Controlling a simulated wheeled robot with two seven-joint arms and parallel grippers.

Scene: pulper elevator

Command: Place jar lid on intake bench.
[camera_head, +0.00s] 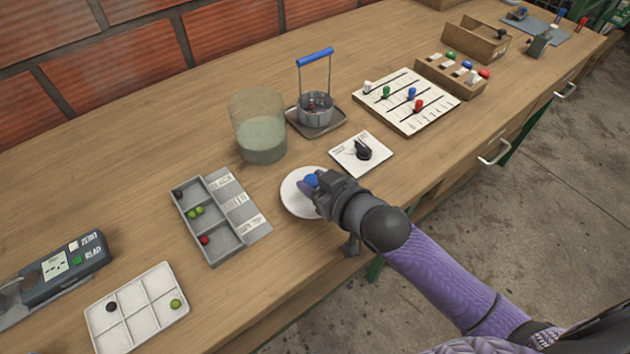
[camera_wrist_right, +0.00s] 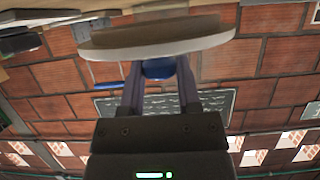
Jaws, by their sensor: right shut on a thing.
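The jar lid (camera_head: 293,203) is a round white disc with a blue knob. My right gripper (camera_head: 313,182) is shut on the knob, above the disc. In the right wrist view the two fingers of the gripper (camera_wrist_right: 158,75) hold the blue knob between them, with the lid (camera_wrist_right: 155,42) across their tips. The lid is over or on the front part of the wooden intake bench (camera_head: 130,180); whether it touches the wood I cannot tell. A glass jar (camera_head: 258,130) with cloudy greenish liquid stands behind the lid, its top uncovered. My left gripper is out of view.
A divided grey tray (camera_head: 212,252) lies left of the lid. A white dial plate (camera_head: 360,153) is to its right. A small basket with a blue handle (camera_head: 315,57) stands behind. A white sectioned tray (camera_head: 140,318) and a scale (camera_head: 55,272) are at front left.

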